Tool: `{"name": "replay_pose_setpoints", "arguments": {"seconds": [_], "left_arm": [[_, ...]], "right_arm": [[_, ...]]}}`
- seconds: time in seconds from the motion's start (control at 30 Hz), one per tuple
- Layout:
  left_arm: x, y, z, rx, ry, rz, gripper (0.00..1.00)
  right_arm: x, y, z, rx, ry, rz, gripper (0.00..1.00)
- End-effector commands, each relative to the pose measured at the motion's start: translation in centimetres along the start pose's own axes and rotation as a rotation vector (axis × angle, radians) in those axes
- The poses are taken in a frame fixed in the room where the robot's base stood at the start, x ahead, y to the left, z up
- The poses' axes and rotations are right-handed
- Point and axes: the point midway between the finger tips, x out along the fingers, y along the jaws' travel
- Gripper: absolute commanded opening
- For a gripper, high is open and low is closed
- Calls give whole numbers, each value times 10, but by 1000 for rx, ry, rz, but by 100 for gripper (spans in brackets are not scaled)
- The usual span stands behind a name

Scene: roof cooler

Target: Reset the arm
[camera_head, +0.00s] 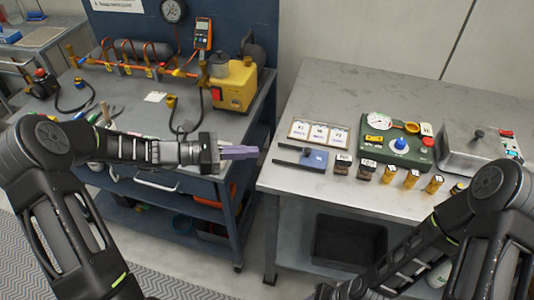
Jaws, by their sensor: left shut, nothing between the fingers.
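My left arm (60,150) comes in from the left with its forearm level, pointing right. My left gripper (240,152) has purple fingers that are shut and empty. It is in front of the blue workbench's right end, near the left edge of the metal table, and touches nothing that I can see. My right arm (480,210) is bent at the lower right, with its forearm running down and left to the bottom edge.
The metal table (330,85) holds a green gauge box (398,138), a silver box (478,148), label cards (318,132), a blue block (313,160) and several small brass parts. The blue workbench holds a yellow pump (234,87) and a copper manifold (150,70). A gap separates the two.

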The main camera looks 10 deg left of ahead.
Motion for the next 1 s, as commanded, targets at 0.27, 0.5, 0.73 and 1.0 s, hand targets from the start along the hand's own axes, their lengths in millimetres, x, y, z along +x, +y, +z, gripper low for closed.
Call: {"name": "replay_pose_setpoints", "arguments": {"seconds": [0.27, 0.5, 0.73, 1.0], "left_arm": [[-12, 0, 0, 1, 0, -1, 0], [-11, 0, 0, 0, 0, -1, 0], [-11, 1, -2, 21, 9, 5, 0], [-18, -6, -98, 239, 357, 9, 0]], "right_arm": [[2, 0, 0, -1, 1, -1, 36], [2, 0, 0, -1, 1, -1, 36], [2, 0, 0, -1, 1, -1, 36], [2, 0, 0, -1, 1, -1, 36]]}}
